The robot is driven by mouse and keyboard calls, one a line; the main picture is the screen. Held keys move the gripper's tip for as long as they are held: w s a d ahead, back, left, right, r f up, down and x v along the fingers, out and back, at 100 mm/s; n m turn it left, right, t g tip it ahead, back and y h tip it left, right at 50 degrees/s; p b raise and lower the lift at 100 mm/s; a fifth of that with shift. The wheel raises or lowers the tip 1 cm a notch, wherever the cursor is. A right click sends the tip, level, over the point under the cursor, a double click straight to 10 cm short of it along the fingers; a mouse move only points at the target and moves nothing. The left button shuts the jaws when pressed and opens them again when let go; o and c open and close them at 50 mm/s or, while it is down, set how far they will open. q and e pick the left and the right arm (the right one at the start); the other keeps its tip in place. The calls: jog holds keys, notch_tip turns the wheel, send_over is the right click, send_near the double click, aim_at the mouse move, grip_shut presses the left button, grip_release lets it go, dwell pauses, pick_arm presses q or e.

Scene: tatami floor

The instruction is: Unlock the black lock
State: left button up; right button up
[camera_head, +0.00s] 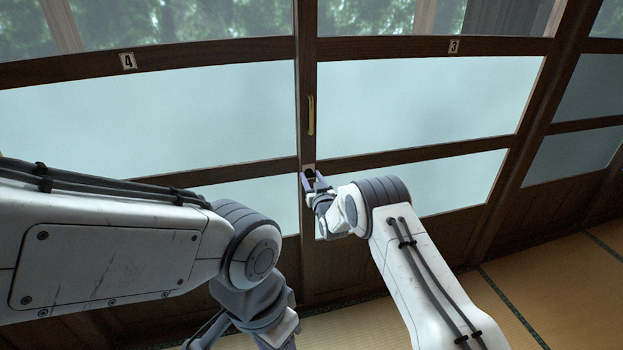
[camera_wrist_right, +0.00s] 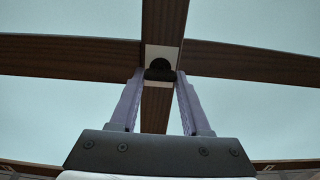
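The black lock (camera_head: 310,173) sits on a pale plate (camera_wrist_right: 163,54) on the dark wooden post between the sliding doors. In the right wrist view the lock (camera_wrist_right: 160,70) is a dark rounded piece at the crossing of the bars. My right gripper (camera_head: 311,183) is at the lock, pointing at the door. In the wrist view its fingers (camera_wrist_right: 160,78) are apart, with the lock between or just beyond their tips; I cannot tell whether they touch it. My left gripper (camera_head: 245,328) hangs low near the bottom edge, partly cut off; its fingertips are not clear.
A yellowish vertical handle (camera_head: 311,115) is on the post above the lock. Frosted door panels lie left (camera_head: 150,120) and right (camera_head: 420,105), under labels 4 (camera_head: 128,61) and 3 (camera_head: 453,46). Tatami floor (camera_head: 550,285) is clear at the lower right.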

grip_shut()
jog(key=m+b, duration=0.4)
jog(key=m, duration=0.2)
jog(key=m+b, duration=0.4)
jog(key=m, duration=0.2)
jog(key=m+b, duration=0.4)
jog(key=m, duration=0.1)
jog(key=shift+d+f+m, duration=0.2)
jog(key=shift+f+m, duration=0.05)
jog(key=shift+m, duration=0.15)
dwell(0.4)
jog(key=o, duration=1)
grip_release()
